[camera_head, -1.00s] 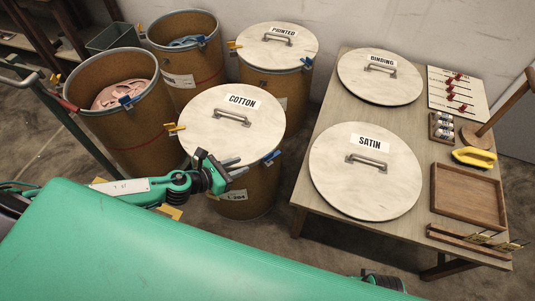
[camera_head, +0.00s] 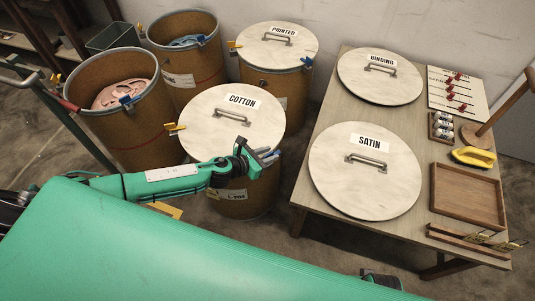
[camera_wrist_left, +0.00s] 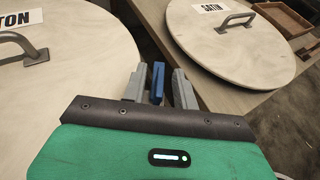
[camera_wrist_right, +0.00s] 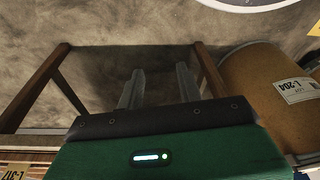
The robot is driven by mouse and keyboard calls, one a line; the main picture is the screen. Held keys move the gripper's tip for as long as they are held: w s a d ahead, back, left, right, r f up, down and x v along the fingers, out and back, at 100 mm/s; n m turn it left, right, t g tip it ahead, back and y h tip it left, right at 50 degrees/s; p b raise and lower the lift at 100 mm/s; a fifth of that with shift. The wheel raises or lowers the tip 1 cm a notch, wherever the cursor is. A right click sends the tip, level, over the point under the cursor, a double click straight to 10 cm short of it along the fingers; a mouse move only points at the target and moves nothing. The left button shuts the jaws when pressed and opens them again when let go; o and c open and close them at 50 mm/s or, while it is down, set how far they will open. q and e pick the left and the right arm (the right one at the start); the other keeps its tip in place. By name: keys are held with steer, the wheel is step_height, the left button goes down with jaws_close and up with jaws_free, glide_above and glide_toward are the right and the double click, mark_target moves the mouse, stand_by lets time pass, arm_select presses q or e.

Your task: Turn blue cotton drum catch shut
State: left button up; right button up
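The cotton drum (camera_head: 232,197) stands with its white lid (camera_head: 215,130) on, labelled COTTON. A yellow catch (camera_head: 175,129) sits on its left rim. The blue catch (camera_wrist_left: 158,83) on its right rim stands between the two fingers of my left gripper (camera_wrist_left: 160,88) in the left wrist view, with narrow gaps beside it. In the head view my left gripper (camera_head: 264,156) is at the lid's right edge and mostly hides this catch. My right gripper (camera_wrist_right: 160,90) is open and empty in the right wrist view, over the floor.
The table (camera_head: 310,200) on the right holds the satin lid (camera_head: 385,190), the binding lid (camera_head: 365,90), a wooden tray (camera_head: 466,196) and a yellow-handled tool (camera_head: 473,157). The printed drum (camera_head: 260,80) and two open drums stand behind and left.

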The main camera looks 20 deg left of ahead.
arm_select(q)
jaws_close()
